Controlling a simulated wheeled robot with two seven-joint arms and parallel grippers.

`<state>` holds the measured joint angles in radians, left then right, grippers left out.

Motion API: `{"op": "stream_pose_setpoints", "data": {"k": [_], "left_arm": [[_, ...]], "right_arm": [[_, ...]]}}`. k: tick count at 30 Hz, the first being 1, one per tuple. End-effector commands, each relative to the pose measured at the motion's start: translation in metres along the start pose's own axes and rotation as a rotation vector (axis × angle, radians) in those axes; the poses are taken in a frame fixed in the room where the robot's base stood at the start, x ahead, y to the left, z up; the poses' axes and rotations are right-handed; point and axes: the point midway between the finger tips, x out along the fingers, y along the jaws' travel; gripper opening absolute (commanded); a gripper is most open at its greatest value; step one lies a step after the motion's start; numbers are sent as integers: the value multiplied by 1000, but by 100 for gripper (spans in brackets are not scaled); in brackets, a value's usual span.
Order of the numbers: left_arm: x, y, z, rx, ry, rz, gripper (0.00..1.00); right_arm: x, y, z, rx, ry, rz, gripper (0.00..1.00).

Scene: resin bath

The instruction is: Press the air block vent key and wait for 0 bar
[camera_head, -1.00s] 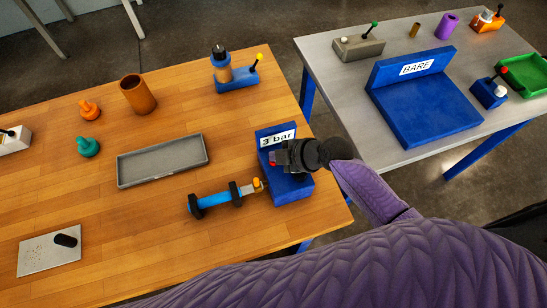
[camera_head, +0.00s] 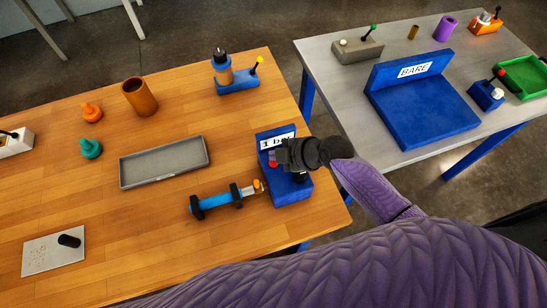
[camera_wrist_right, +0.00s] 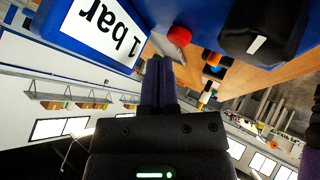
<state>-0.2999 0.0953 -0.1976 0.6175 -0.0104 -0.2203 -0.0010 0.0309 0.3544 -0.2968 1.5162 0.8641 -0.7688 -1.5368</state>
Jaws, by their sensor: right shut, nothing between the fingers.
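The blue air block (camera_head: 291,190) stands at the right edge of the wooden table. Its white display (camera_head: 277,142) reads 1 bar, and the display shows upside down in the right wrist view (camera_wrist_right: 103,30). A red key (camera_head: 273,162) sits on its face; it also shows in the right wrist view (camera_wrist_right: 179,36), close beyond the fingertips. My right gripper (camera_head: 280,154) is shut and empty at the block's face, beside the key. I cannot tell whether the fingertips touch the key. A black knob (camera_wrist_right: 262,30) is on the block too. My left gripper is out of view.
A blue cylinder in black clamps (camera_head: 217,200) lies left of the block, with a yellow fitting toward it. A grey tray (camera_head: 163,161) lies behind it. A second table with a blue stand (camera_head: 420,112) marked BARE is to the right, across a gap.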

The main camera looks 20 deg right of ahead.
Motion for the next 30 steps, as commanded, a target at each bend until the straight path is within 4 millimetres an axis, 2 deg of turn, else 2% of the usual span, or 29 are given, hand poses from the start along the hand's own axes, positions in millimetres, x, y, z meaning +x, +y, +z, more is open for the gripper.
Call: {"op": "stream_pose_setpoints", "data": {"k": [8, 21, 30], "left_arm": [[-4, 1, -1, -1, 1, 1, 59], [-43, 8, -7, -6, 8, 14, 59], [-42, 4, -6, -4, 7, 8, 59]], "right_arm": [[-3, 2, -2, -1, 0, 0, 0], [-34, 25, -25, -2, 0, 0, 0], [-34, 25, -25, 0, 0, 0, 0]]}}
